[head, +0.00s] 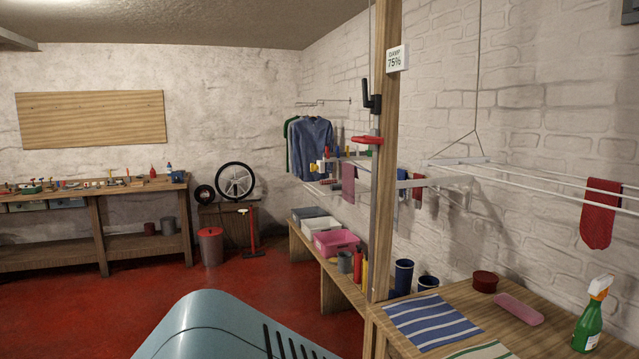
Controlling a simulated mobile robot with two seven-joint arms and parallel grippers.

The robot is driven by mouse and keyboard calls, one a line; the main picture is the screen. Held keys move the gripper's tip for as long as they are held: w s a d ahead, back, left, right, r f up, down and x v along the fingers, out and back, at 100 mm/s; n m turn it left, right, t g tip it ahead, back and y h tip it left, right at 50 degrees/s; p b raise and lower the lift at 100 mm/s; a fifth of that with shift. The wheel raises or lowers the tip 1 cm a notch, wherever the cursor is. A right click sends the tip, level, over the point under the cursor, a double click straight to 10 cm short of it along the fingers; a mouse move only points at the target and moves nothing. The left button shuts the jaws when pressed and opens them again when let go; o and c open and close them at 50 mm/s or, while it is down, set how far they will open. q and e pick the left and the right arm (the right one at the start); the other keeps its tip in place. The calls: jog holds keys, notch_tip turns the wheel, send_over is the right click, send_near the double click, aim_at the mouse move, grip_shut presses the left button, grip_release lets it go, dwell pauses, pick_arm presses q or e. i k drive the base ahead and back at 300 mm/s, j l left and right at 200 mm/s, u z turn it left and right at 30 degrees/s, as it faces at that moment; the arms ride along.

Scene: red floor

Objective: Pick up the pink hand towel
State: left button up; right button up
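A dusky pink cloth (348,184), which looks like the hand towel, hangs down at the wall rack beyond the wooden post. It is small and far off, and its upper edge is hard to make out. A flat pink block with rounded corners (519,308) lies on the wooden table at the lower right; I cannot tell whether it is cloth. Neither of my grippers is in view.
The wooden post (385,150) stands between me and part of the rack. The wooden table (450,290) holds a striped cloth (432,321), blue cups (403,276) and a green spray bottle (589,325). A low bench (335,277) carries bins. Red floor (150,290) is open at left.

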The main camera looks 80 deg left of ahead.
aim_at(349, 172)
jog(key=u, duration=2.3)
jog(key=z, duration=1.3)
jog(key=u, duration=1.3)
jog(key=i+j+u, duration=0.3)
jog(key=i, duration=0.2)
